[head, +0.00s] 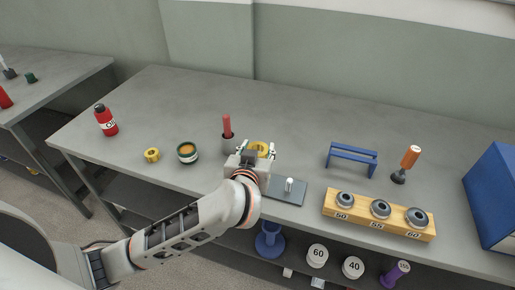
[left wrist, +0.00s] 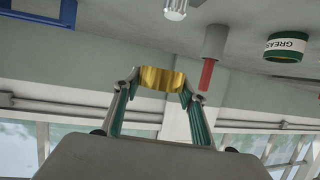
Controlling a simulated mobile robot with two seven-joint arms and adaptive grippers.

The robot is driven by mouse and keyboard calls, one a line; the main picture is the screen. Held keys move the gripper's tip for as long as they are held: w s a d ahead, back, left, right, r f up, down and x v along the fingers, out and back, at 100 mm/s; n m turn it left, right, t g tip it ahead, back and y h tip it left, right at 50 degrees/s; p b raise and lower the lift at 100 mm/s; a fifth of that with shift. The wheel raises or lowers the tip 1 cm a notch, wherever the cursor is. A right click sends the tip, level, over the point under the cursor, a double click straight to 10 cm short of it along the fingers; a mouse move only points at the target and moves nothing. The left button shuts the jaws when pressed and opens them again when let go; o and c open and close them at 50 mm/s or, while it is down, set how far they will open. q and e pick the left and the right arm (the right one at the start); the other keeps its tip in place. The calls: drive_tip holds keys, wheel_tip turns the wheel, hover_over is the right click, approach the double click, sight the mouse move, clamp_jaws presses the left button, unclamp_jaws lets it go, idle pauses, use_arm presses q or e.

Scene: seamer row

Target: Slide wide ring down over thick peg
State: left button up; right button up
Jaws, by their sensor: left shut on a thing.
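My left gripper (head: 258,152) is shut on a yellow ring (head: 260,147) above the table. In the left wrist view the ring (left wrist: 162,79) is a gold band between the two fingertips of the gripper (left wrist: 160,85). A dark plate (head: 290,196) lies to the right of the gripper, with a short pale peg (head: 289,184) upright on it. A pale ribbed peg (left wrist: 175,8) shows at the top of the left wrist view, apart from the ring. My gripper hides the plate's left part, so I cannot tell whether another peg stands there. My right gripper is not in view.
A grease tin (head: 187,152), a yellow ribbed part (head: 152,155) and a red bottle (head: 106,120) stand left. A wooden block with grey rings (head: 378,225) and a blue stand (head: 351,157) are right.

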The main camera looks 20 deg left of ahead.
use_arm(q)
drive_tip(key=shift+f+b, duration=0.45)
drive_tip(key=shift+f, duration=1)
drive_tip(key=shift+f+b, duration=0.3)
drive_tip(key=shift+f, duration=1.1)
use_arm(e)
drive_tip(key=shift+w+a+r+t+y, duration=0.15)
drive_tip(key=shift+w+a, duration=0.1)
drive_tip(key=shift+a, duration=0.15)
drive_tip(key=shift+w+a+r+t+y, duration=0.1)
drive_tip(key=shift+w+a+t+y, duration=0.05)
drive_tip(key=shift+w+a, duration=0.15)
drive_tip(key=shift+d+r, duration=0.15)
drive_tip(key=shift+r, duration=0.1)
use_arm(q)
drive_tip(key=shift+p, duration=0.55)
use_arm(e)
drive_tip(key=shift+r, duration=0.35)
use_arm(q)
drive_tip(key=shift+p, duration=0.3)
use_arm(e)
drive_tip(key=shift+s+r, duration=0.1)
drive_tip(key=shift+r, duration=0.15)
use_arm(q)
drive_tip(key=shift+f+b, duration=0.9)
drive_tip(key=shift+f, duration=1.85)
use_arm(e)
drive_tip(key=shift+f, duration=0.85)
use_arm(q)
drive_tip(key=o, duration=1.3)
